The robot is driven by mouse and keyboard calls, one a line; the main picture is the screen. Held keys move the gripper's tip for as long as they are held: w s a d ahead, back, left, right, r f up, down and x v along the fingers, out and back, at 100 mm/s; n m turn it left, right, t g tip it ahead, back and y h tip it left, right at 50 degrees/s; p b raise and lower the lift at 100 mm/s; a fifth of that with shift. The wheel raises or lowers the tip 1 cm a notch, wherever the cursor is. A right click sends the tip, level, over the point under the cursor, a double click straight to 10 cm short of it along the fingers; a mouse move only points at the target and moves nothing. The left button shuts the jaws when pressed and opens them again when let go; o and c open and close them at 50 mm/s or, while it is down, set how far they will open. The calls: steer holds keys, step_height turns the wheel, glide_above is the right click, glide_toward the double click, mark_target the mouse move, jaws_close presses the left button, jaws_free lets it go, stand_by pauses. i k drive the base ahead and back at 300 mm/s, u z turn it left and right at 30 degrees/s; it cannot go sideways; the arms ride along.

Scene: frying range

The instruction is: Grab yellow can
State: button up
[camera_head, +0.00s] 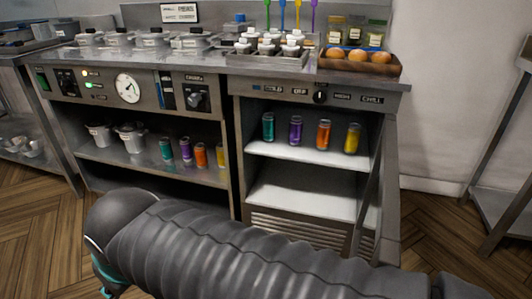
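A yellow can (352,138) stands upright at the right end of a row on the white upper shelf (300,151) of the right-hand cabinet. An orange can (323,134), a purple can (295,130) and a teal can (268,127) stand to its left. A second yellow can (220,155) shows at the right end of a similar row on the left-hand cabinet's shelf, partly cut off by the divider. My arm crosses the foreground below the cabinets. My gripper's fingers are not in view.
The white lower shelf (300,190) is empty. The counter above holds lidded containers, jars (355,32) and a tray of round brown items (358,55). Wooden floor and another metal table (500,215) lie to the right.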

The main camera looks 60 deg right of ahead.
mark_target(219, 146)
steer(key=z, duration=1.55)
steer(key=i, duration=0.5)
steer(key=k, duration=0.5)
steer(key=u, duration=1.55)
steer(key=i, duration=2.35)
steer(key=z, duration=3.15)
